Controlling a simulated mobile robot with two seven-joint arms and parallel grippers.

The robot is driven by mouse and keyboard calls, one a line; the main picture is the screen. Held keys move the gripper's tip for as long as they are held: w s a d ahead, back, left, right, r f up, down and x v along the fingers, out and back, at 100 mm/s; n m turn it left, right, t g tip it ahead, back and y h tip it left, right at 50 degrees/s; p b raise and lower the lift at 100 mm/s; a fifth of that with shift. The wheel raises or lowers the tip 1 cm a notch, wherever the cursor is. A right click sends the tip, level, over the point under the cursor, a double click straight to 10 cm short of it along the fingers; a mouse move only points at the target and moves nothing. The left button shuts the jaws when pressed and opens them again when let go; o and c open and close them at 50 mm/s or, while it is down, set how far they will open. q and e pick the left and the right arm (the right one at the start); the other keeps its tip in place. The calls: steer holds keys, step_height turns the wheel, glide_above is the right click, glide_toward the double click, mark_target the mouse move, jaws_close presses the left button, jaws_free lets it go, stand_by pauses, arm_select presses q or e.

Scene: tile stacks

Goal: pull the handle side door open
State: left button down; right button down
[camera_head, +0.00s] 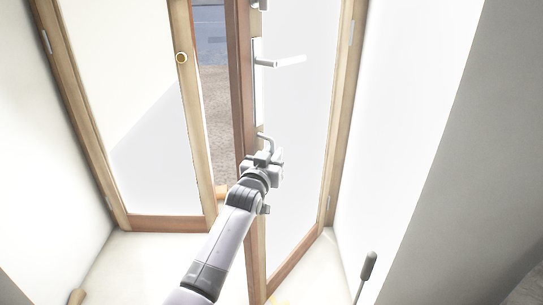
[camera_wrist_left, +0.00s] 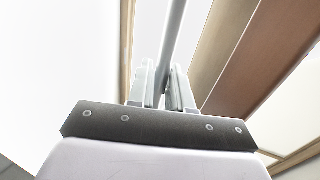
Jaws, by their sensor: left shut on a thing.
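The handle side door (camera_head: 296,150) is the right-hand leaf, a wood frame around a pale panel. It stands ajar, angled toward me, with a gap between it and the left leaf. A lever handle (camera_head: 280,62) sits high on its edge, and a grey bar handle (camera_head: 265,138) sits lower. My left gripper (camera_head: 263,156) is at the lower bar. In the left wrist view, its fingers (camera_wrist_left: 162,88) are shut on a grey bar (camera_wrist_left: 174,40) running between them. My right gripper is not in view.
Paved ground (camera_head: 216,110) shows through the gap. A dark-tipped rod (camera_head: 367,268) stands at the lower right. White walls close in on both sides, and the pale floor (camera_head: 150,262) looks mostly clear.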

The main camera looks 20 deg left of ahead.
arm_select(q)
steer(key=c, duration=1.2)
jaws_free()
steer(key=s+p, duration=0.1)
steer(key=s, duration=0.6)
steer(key=shift+p, duration=0.4)
